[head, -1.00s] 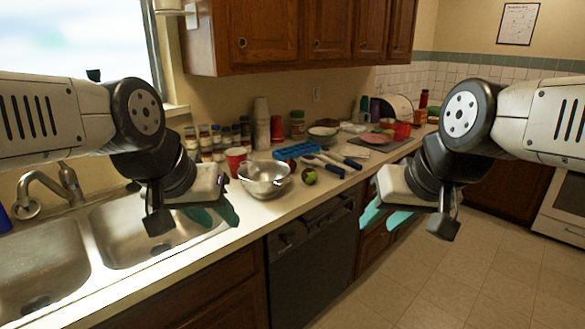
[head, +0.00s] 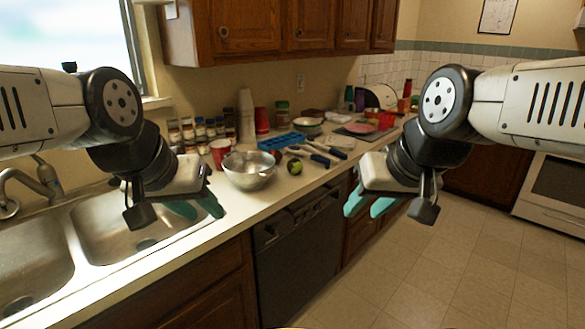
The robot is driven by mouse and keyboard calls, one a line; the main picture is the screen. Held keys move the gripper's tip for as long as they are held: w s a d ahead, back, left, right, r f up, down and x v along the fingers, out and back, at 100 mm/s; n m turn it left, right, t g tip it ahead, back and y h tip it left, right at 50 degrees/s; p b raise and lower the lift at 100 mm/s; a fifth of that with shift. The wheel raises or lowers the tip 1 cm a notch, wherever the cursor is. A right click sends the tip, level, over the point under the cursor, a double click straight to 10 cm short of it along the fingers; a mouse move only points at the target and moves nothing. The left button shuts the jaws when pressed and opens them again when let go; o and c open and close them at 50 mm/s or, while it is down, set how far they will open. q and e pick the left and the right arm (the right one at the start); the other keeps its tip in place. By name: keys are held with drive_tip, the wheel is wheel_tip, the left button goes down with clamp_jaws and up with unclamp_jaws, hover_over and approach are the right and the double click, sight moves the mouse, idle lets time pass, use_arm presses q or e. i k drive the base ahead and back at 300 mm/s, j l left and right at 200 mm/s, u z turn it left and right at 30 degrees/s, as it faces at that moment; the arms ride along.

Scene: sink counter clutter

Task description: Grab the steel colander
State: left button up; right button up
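The steel colander (head: 248,180), a shiny round bowl, stands upright on the counter to the right of the sink, near the counter's front edge. It looks empty, though its bottom is only partly visible. My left gripper (head: 196,206), with teal fingers, is open and empty to the left of the colander and nearer to me, over the counter by the sink. My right gripper (head: 368,205) is open and empty, well to the right of the colander, in front of the counter. Neither gripper touches the colander.
A red cup (head: 220,152) stands just behind the colander. A green lime (head: 294,166) and dark-handled utensils (head: 320,158) lie to its right. A blue tray (head: 281,142) and several spice jars (head: 190,132) are behind. The double sink (head: 95,225) is at left.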

sight(250, 171)
drive_tip(key=i+l, duration=0.2)
drive_tip(key=i, duration=0.15)
drive_tip(key=i+l+u, duration=0.75)
drive_tip(key=i+u, duration=0.15)
drive_tip(key=u, duration=1.05)
